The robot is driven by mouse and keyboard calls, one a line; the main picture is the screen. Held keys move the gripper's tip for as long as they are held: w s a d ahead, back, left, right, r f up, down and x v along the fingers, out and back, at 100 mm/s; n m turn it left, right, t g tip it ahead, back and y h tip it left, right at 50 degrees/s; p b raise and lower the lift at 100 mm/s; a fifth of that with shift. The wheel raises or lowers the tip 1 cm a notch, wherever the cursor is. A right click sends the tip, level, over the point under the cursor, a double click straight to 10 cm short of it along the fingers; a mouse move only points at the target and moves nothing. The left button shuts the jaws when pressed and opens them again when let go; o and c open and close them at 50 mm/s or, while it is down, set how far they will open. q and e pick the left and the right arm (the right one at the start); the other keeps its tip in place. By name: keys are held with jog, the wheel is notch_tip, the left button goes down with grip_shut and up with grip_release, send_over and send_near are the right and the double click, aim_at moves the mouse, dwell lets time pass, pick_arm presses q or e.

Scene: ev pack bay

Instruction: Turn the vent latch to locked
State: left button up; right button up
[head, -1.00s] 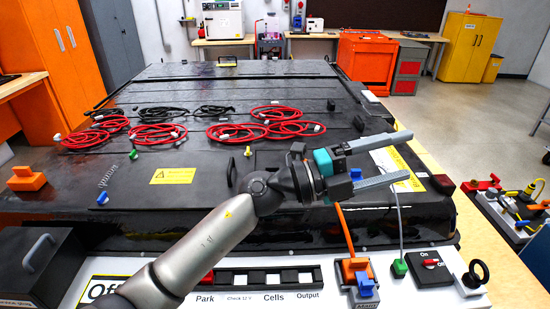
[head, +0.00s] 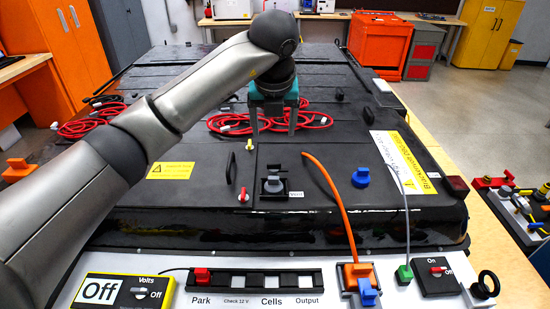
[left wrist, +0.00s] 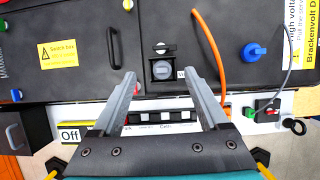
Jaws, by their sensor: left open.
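The vent latch (head: 273,184) is a small dark fitting with a grey round part, on the black pack lid beside a small white label that seems to read Vent. Its turned position is hard to tell. In the left wrist view the latch (left wrist: 163,70) shows ahead, between the fingertip lines. My left gripper (head: 273,128) is open and empty, fingers pointing down. In the head view it appears above and behind the latch, apart from it. The left wrist view also shows its two grey fingers (left wrist: 158,77). My right gripper is not in view.
An orange cable (head: 332,190) curves right of the latch to the front panel. A blue knob (head: 361,177) stands further right, and a black handle (head: 231,167) is left. Red cable coils (head: 228,123) lie behind. A red-topped piece (head: 243,196) sits near the latch.

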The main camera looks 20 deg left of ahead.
aim_at(274, 164)
pick_arm(q)
jog(key=p+x, duration=0.1)
jog(key=x, duration=1.3)
jog(key=shift+d+f+p, duration=0.1)
jog(key=shift+f+p, duration=0.2)
jog(key=shift+f, duration=0.1)
jog(key=shift+c, duration=0.3)
grip_shut()
